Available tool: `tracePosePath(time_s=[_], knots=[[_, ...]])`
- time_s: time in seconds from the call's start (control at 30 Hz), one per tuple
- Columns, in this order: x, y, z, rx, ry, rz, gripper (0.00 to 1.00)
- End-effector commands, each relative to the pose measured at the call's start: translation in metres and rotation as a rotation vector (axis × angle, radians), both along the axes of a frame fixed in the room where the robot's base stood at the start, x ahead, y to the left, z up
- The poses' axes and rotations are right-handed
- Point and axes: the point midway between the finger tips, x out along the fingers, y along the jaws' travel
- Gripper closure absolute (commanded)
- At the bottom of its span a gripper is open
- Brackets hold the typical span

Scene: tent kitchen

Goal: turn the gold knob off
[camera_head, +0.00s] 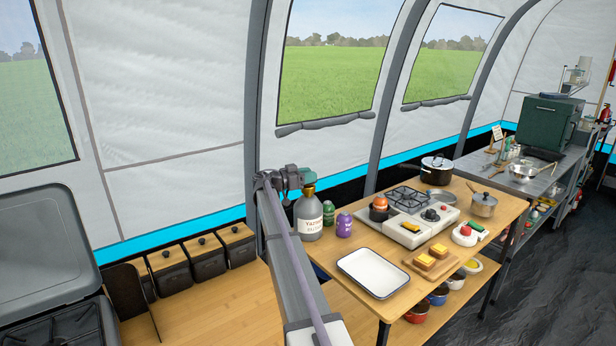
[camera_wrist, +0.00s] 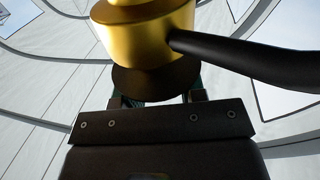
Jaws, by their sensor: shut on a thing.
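The gold knob (camera_head: 309,190) sits on top of a grey gas bottle (camera_head: 309,216) with a white label, on the wooden table. In the wrist view the gold knob (camera_wrist: 140,35) is large and close, with a dark round face on its lower side. A black hose or lever (camera_wrist: 250,58) runs from it to the right. My gripper (camera_head: 300,181) is at the top of the bottle, beside the gold part. In the wrist view my gripper's fingers (camera_wrist: 157,100) are shut at the knob's dark face; their tips are partly hidden behind it.
A green canister (camera_head: 328,214) and a purple one (camera_head: 344,225) stand close to the bottle's right. A white tray (camera_head: 374,273) and a two-burner stove (camera_head: 408,236) are on the same table. Lidded black boxes (camera_head: 205,258) stand at the left.

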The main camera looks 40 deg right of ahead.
Motion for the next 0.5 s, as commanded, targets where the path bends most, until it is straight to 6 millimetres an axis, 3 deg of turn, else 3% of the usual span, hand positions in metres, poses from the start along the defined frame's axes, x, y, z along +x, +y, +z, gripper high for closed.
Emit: tracePosePath(time_s=[0.47, 0.5], knots=[[0.0000, -0.0004, 0.0003, 0.000, 0.001, -0.013, 0.86], [0.0001, -0.0004, 0.0002, 0.000, 0.001, -0.013, 0.59]])
